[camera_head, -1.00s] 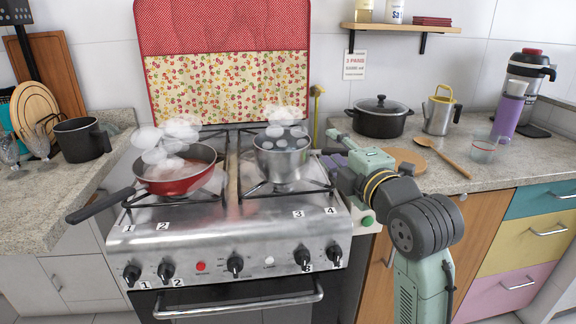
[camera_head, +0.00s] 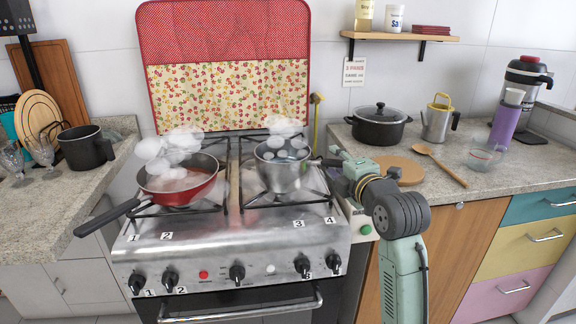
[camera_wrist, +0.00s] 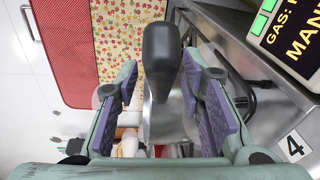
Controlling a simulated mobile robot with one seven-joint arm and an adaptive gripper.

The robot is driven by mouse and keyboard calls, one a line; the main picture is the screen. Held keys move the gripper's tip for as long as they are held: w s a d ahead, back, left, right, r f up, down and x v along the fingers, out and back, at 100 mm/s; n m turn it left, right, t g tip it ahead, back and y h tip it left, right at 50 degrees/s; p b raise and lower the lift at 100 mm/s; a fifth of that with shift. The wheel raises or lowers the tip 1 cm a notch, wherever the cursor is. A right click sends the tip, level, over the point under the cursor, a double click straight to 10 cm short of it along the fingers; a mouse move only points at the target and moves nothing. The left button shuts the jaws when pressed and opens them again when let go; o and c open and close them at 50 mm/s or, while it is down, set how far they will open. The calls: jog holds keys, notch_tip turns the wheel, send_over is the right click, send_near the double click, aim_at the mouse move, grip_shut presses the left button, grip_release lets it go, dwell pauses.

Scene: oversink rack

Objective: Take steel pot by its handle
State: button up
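The steel pot (camera_head: 283,172) stands on the right burner of the stove, with steam bubbles over it. Its dark handle (camera_head: 322,162) points right, toward my gripper (camera_head: 337,165). In the wrist view the black handle (camera_wrist: 161,60) lies between the two purple-padded fingers of my gripper (camera_wrist: 160,85). The fingers are open, with a visible gap on each side of the handle. The pot's steel body (camera_wrist: 160,122) shows below the handle in the wrist view, partly hidden.
A red pan (camera_head: 180,190) steams on the left burner, its black handle reaching forward left. A black lidded pot (camera_head: 380,130), a round board (camera_head: 400,171) and a wooden spoon (camera_head: 440,164) are on the right counter. A gas sign (camera_wrist: 300,32) is close at right in the wrist view.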

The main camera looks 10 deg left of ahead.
jog(key=shift+w+a, duration=0.1)
jog(key=shift+w, duration=0.2)
jog(key=shift+c, duration=0.3)
grip_shut()
dwell(0.6)
